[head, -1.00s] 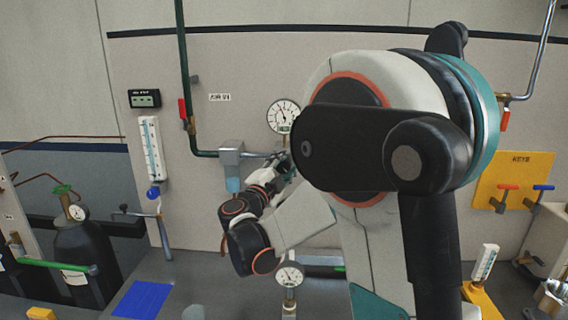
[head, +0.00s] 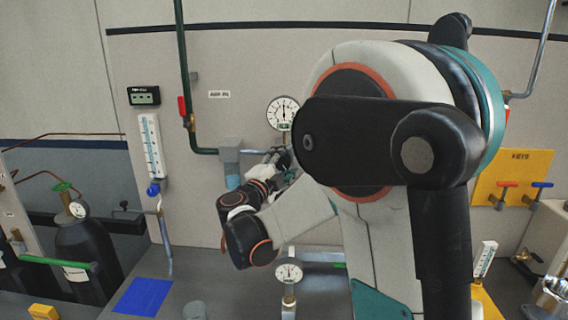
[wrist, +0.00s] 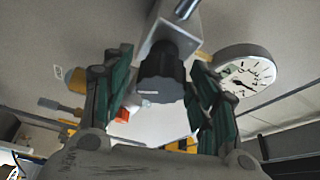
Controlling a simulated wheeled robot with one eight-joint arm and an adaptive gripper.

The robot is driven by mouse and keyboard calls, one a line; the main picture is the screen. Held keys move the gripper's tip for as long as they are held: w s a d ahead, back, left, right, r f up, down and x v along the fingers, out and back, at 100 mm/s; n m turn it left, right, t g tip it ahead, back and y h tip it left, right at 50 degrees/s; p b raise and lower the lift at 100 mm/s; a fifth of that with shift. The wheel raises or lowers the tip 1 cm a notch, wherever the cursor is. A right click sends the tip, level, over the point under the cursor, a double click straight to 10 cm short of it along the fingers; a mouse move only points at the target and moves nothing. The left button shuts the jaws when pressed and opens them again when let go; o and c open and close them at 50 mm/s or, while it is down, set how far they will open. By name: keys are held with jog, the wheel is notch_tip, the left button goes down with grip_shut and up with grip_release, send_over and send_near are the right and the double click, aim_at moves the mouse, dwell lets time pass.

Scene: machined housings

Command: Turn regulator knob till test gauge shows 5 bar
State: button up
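The dark ribbed regulator knob (wrist: 162,80) sits on a grey block (wrist: 172,28) in the wrist view. My gripper (wrist: 160,65) has one green-and-black finger on each side of it. The fingers stand wider than the knob, with a narrow gap showing at the left; contact at the right is unclear. In the head view my gripper (head: 272,158) is small and partly hidden by my arm, beside the grey regulator body (head: 229,152). A white round wall gauge (head: 283,112) hangs above it, its needle near upright. The gauge also shows in the wrist view (wrist: 245,78).
A second small gauge (head: 289,272) stands on the bench below my wrist. A green pipe (head: 184,60) with a red valve handle runs down the wall at left. A flow tube (head: 152,147) hangs farther left. A yellow valve board (head: 512,177) is at right.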

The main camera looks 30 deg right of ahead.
jog(key=shift+a, duration=0.1)
jog(key=v, duration=1.2)
jog(key=shift+r, duration=0.1)
jog(key=w+a+r+n+t+y+b, duration=0.1)
jog(key=w+a+r+n+t+y, duration=0.1)
jog(key=a+r+n+t+y, duration=0.65)
jog(key=s+a+f+n+y+b, duration=0.1)
jog(key=s+a+n+y, duration=0.3)
jog(key=n+y, duration=0.55)
jog(key=s+d+f+n+g+h+b, duration=0.2)
jog(key=s+f+n+g, duration=0.6)
jog(key=s+f, duration=1.4)
jog(key=d+g, duration=0.1)
jog(key=g, duration=0.3)
jog(key=shift+f, duration=0.35)
